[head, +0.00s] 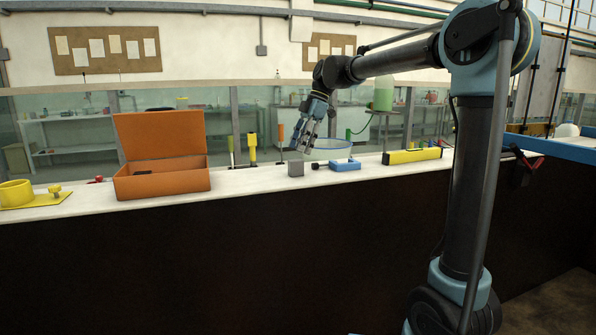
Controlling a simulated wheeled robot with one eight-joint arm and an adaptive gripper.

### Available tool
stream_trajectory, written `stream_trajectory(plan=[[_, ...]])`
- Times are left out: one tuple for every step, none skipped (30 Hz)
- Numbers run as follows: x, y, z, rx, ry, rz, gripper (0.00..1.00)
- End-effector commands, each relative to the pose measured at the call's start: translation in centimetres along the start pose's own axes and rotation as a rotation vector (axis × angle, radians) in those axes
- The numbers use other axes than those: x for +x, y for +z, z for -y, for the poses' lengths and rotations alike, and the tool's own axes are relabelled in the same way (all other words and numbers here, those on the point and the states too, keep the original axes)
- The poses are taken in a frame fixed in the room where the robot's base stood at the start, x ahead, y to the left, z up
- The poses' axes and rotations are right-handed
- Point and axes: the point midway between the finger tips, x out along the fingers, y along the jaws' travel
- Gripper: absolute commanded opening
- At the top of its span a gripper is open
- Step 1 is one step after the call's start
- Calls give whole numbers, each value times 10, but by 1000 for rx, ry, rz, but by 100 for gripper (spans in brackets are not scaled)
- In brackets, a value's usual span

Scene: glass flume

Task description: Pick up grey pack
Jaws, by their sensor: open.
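The grey pack (296,169) is a small grey block on the narrow white ledge, near the middle of the head view. My gripper (305,146) hangs from the arm just above and slightly right of the pack, fingers pointing down. The gripper is open and appears apart from the pack. The gap between the fingertips is small in this view, and their exact height over the pack is hard to tell.
On the ledge (240,183), an open orange box (165,183) stands left. A blue clamp-like object (345,164) and a yellow level (412,156) lie right. Glass backs the ledge.

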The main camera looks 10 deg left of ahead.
Motion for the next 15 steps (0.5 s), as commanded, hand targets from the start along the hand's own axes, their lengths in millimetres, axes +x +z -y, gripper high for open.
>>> stream_trajectory(plan=[[5,0,0,-1,0,0,50],[7,0,0,-1,0,0,50],[8,0,0,-1,0,0,50],[10,0,0,-1,0,0,50],[11,0,0,-1,0,0,50],[13,0,0,-1,0,0,50],[15,0,1,-1,0,0,50],[18,0,1,-1,0,0,50],[23,1,2,-2,-1,0,50],[27,1,2,-2,-1,0,50],[31,2,3,-2,-1,0,50],[37,2,3,-1,-1,0,50],[41,2,4,-1,-1,0,50],[45,3,4,-1,-1,0,50],[50,3,4,0,-1,0,50]])
